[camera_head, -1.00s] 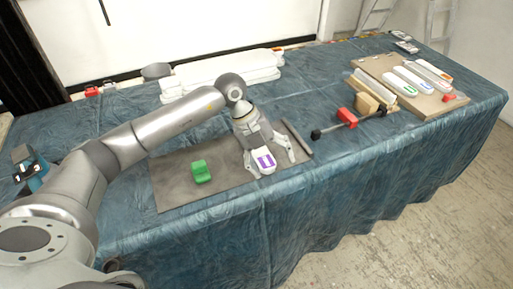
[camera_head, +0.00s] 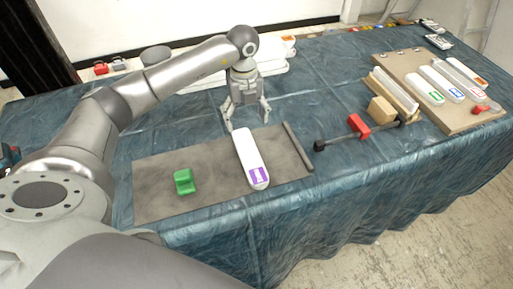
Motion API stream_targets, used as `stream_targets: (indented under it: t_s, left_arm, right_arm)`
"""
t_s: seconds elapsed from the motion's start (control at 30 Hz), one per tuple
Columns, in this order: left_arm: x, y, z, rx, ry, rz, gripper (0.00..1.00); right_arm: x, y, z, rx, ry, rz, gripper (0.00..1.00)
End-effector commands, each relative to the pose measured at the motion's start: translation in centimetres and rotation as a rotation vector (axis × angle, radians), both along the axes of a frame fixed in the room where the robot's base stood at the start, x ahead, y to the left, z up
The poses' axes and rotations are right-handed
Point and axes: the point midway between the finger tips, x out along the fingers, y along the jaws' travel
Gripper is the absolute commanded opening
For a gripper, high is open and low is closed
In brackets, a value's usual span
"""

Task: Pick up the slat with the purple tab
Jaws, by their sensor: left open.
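The slat with the purple tab (camera_head: 248,150) is a long white piece with rounded ends. It lies on the grey mat (camera_head: 160,205), with its purple tab at the near end. My left gripper (camera_head: 246,122) is open, fingers pointing down, at the far end of the slat. Its fingers are spread to either side near that end; I cannot tell whether they touch it. My right gripper is not in view.
A green block (camera_head: 184,181) sits on the mat left of the slat. A dark bar (camera_head: 298,146) lies along the mat's right edge. A clamp with a red part (camera_head: 358,125) and a wooden block (camera_head: 381,109) are to the right. A board (camera_head: 455,118) holds white slats with green, blue and orange tabs.

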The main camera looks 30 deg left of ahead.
Motion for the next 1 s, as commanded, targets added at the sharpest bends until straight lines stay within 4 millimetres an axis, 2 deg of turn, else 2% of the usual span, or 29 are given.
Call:
stream_targets:
  t_s: [0.2, 0.33, 0.47, 0.7, 1.0]
  left_arm:
    - [-0.2, -0.1, -3.4, -0.001, 0.003, -0.001, 0.77]
    - [-0.1, -0.1, -4.3, -0.001, 0.001, -0.001, 0.77]
    - [-0.5, -0.2, -5.5, -0.001, 0.003, -0.002, 0.77]
    - [-0.9, -0.5, -8.9, -0.002, 0.001, 0.000, 0.77]
    - [-0.9, -0.5, -9.6, -0.001, -0.002, -0.001, 0.77]
  right_arm:
    - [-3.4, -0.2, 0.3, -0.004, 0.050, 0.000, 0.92]
    - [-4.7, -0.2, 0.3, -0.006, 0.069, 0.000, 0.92]
    - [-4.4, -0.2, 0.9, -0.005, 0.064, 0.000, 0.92]
    - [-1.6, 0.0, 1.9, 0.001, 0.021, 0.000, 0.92]
    - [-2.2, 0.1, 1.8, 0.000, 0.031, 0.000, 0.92]
